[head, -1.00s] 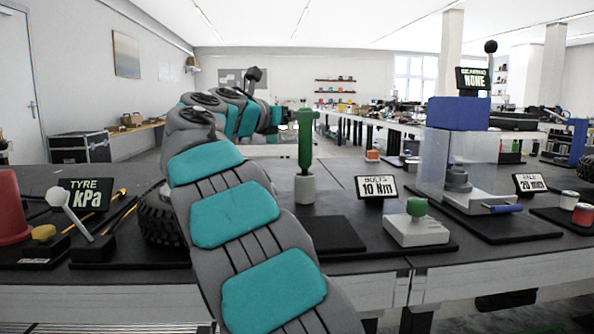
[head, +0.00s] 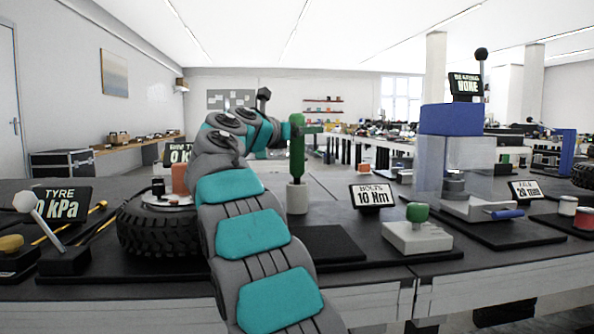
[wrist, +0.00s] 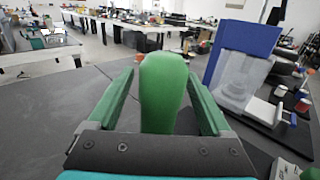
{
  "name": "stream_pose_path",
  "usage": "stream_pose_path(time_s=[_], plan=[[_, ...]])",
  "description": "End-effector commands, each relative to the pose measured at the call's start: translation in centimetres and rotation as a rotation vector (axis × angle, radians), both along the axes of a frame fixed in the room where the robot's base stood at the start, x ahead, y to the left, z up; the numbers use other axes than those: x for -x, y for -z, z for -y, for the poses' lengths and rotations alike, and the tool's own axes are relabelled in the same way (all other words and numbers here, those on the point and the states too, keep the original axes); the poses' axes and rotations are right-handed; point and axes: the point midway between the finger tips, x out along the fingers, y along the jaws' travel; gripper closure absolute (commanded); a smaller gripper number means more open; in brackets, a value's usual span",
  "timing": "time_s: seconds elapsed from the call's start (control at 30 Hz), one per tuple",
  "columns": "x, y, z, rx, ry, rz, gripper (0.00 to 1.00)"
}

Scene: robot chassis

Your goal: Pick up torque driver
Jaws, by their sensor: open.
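The torque driver (head: 297,160) has a green handle and stands upright in a pale grey socket (head: 297,198) on the bench. My gripper (head: 290,130) is at the upper part of the handle in the head view. In the wrist view, the driver's rounded green handle (wrist: 163,95) stands between the two green fingers of my open gripper (wrist: 160,76). A gap shows beside the handle on both sides, wider near the finger bases. The lower part of the driver is hidden in the wrist view.
A sign reading 10 Nm (head: 371,197) and a grey box with a green button (head: 418,232) stand to the right. A blue press with a clear guard (head: 450,120) is farther right. A tyre (head: 160,232) lies left of my arm.

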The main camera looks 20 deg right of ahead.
Motion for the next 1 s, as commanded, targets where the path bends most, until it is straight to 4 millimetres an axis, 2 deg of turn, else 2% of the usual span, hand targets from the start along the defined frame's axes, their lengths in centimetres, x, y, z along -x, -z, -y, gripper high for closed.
stream_pose_path(time_s=[0.3,1.0], plan=[[-0.28,-0.11,0.62,0.000,0.001,0.002,0.18],[-0.29,-0.05,0.62,0.000,0.001,0.001,0.97]])
